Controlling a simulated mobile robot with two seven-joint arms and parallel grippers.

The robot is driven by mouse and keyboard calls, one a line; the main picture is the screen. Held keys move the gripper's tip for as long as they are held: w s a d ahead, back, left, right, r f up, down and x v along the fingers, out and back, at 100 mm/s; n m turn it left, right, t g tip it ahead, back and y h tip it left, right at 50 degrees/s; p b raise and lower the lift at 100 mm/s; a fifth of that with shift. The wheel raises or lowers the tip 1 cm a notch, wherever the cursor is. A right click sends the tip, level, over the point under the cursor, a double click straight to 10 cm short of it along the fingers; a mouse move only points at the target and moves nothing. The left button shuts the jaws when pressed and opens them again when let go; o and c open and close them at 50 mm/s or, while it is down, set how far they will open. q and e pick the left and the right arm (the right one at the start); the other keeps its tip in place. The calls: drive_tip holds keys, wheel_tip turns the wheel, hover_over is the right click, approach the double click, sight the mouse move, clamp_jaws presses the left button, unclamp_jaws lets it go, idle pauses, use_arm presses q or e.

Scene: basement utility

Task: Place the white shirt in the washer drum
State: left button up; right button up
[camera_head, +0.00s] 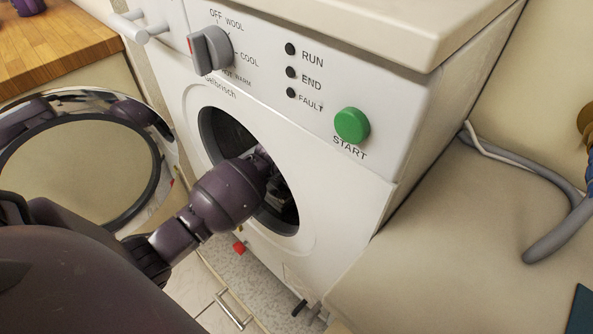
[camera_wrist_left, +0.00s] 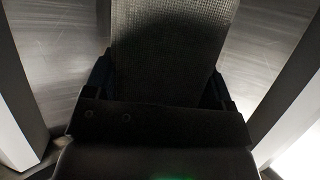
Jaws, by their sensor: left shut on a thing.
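The white washer (camera_head: 350,205) stands with its round door (camera_head: 168,150) swung open to the left. My left arm reaches through the opening into the dark drum (camera_head: 222,130), and its gripper is hidden inside in the head view. In the left wrist view, my left gripper (camera_wrist_left: 158,88) is shut on a woven cloth, the shirt (camera_wrist_left: 172,45), which looks grey in the dim light. The cloth extends ahead of the fingers. Brushed metal of the drum (camera_wrist_left: 55,50) shows on both sides. Whether the shirt touches the drum is unclear. My right gripper is not in view.
A dial (camera_head: 210,50) and a green start button (camera_head: 352,125) sit on the washer's front panel. A wooden counter (camera_head: 60,45) is at upper left. A grey hose (camera_head: 560,225) is at right. The drum's rim closely surrounds my left arm.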

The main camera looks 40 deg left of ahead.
use_arm(q)
drive_tip(key=shift+r, duration=0.1)
drive_tip(key=o, duration=0.9)
